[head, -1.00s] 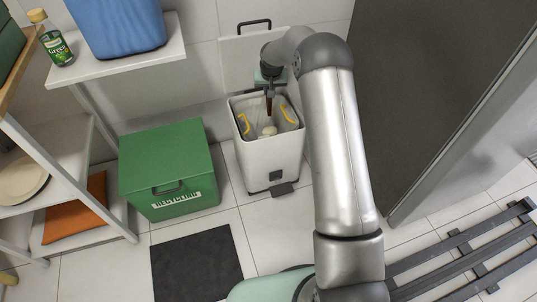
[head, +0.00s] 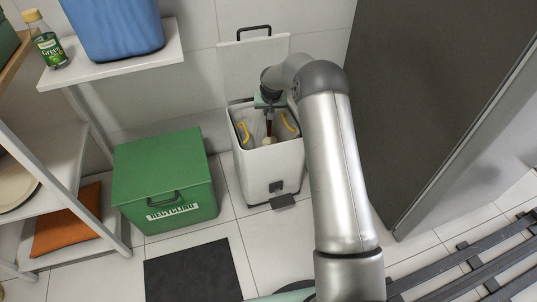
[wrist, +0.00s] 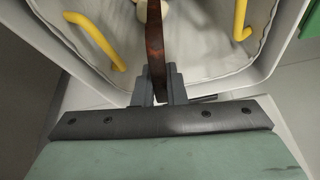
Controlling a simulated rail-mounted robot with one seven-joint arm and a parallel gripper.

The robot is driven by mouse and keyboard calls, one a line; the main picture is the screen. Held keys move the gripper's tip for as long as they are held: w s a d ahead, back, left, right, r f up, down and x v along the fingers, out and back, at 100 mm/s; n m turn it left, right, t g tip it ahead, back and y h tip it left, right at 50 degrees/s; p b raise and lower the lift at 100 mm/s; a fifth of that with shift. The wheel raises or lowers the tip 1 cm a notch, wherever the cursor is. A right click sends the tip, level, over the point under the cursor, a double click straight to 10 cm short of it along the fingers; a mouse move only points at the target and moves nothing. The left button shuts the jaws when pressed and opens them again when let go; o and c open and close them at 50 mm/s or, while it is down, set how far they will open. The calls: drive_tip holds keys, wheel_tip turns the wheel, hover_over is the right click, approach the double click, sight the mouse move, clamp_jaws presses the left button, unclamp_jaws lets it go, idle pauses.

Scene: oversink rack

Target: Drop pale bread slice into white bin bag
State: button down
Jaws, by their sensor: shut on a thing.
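My gripper (wrist: 157,100) is shut on a thin, reddish-brown thing (wrist: 155,45), seen edge-on; it seems to be the bread slice with its crust towards me. In the head view it hangs below my gripper (head: 269,110), inside the mouth of the white bin (head: 260,186). The white bin bag (wrist: 205,62) lines the bin, with yellow handles (wrist: 240,20) at its sides. A small pale lump (head: 268,141) lies in the bag below the held slice. I cannot tell whether the two touch.
The bin's lid (head: 247,56) stands open behind it. A green recycling box (head: 165,180) is to its left, and a dark mat (head: 195,272) lies on the floor. A shelf with a blue container (head: 115,25) and bottle (head: 45,40) is at upper left. A dark panel (head: 430,90) stands right.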

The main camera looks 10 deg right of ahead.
drive_tip(key=c, duration=1.4)
unclamp_jaws()
drive_tip(key=shift+r, duration=0.15)
drive_tip(key=p+v, duration=0.5)
drive_tip(key=v, duration=1.2)
drive_tip(key=shift+r, duration=0.15)
